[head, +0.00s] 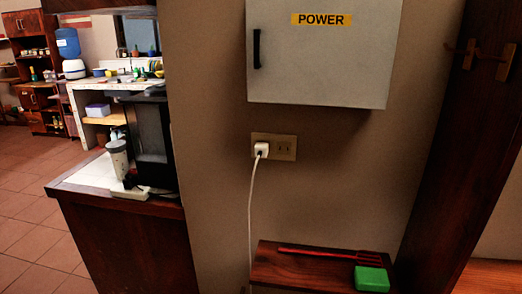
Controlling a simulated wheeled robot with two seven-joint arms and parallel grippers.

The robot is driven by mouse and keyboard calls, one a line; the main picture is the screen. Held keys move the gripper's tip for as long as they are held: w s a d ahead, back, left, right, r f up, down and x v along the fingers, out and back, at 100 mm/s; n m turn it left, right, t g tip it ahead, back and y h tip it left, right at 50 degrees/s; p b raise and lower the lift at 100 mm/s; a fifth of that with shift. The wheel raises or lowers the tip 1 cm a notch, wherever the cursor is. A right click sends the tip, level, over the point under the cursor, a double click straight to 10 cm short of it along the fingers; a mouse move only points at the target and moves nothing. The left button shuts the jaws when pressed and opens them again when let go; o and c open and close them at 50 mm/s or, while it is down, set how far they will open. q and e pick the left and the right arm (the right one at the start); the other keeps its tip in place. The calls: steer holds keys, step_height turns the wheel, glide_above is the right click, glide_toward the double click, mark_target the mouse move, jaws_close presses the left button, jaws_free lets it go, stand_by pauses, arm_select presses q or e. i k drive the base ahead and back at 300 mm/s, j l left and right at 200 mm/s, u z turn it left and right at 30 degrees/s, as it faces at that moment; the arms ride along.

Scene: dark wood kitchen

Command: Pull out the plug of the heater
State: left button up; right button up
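A white plug (261,149) sits in the left socket of a beige wall outlet (284,147) below the power box. Its white cord (250,205) hangs down the wall and passes behind the left end of the wooden shelf. The right socket of the outlet is empty. The heater itself cannot be made out in the head view. Neither of my grippers is in view.
A grey box labelled POWER (322,55) is mounted above the outlet. Below, a wooden shelf (300,270) holds a red spatula (330,253) and a green block (371,279). A counter (120,200) with a black appliance (153,135) stands left. Tiled floor lies further left.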

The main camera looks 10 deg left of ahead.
mark_target(262, 148)
steer(key=l+u, duration=0.35)
steer(key=l, duration=0.3)
steer(key=l+u, duration=0.4)
steer(key=l, duration=0.25)
steer(key=k+l+u, duration=0.15)
steer(key=l+u, duration=0.2)
steer(key=l, duration=0.25)
